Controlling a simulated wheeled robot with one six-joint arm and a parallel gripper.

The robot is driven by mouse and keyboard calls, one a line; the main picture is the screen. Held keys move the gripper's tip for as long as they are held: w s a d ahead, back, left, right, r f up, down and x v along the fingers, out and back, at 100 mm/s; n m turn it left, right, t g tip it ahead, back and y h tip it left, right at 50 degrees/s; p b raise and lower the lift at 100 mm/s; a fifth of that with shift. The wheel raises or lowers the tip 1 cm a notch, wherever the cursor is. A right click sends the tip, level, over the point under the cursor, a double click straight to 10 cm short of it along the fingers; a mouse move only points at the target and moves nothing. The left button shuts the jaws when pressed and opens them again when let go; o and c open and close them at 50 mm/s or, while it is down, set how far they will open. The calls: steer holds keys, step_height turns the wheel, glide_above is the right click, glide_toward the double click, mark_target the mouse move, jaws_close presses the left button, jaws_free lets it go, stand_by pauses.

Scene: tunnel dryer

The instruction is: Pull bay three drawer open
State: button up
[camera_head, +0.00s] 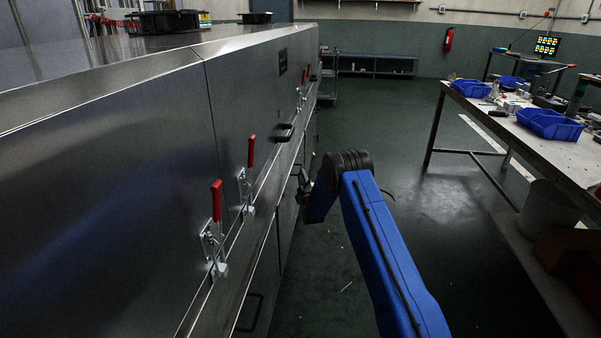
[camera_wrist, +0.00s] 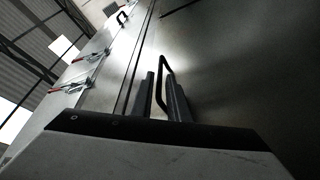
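The tunnel dryer's steel side (camera_head: 150,170) runs along the left, with drawer fronts (camera_head: 265,265) below its ledge. In the wrist view a black bar handle (camera_wrist: 163,68) stands out from a grey drawer front (camera_wrist: 215,50). My gripper (camera_wrist: 164,92) has its two dark fingers apart, one on each side of the handle's lower part, and I cannot tell whether either touches it. In the head view my gripper (camera_head: 304,187) is at the dryer's side, partly hidden by my wrist. The drawer looks flush. No bay number is readable.
Red-handled toggle clamps (camera_head: 216,205) and a black upper handle (camera_head: 285,132) project from the dryer. Another drawer handle (camera_head: 250,312) is nearer me. A workbench (camera_head: 560,150) with blue bins (camera_head: 550,124) stands at right. The floor (camera_head: 430,215) between is mostly clear.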

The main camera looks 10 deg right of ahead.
steer(key=shift+x, duration=2.05)
steer(key=shift+f, duration=0.1)
jaws_close()
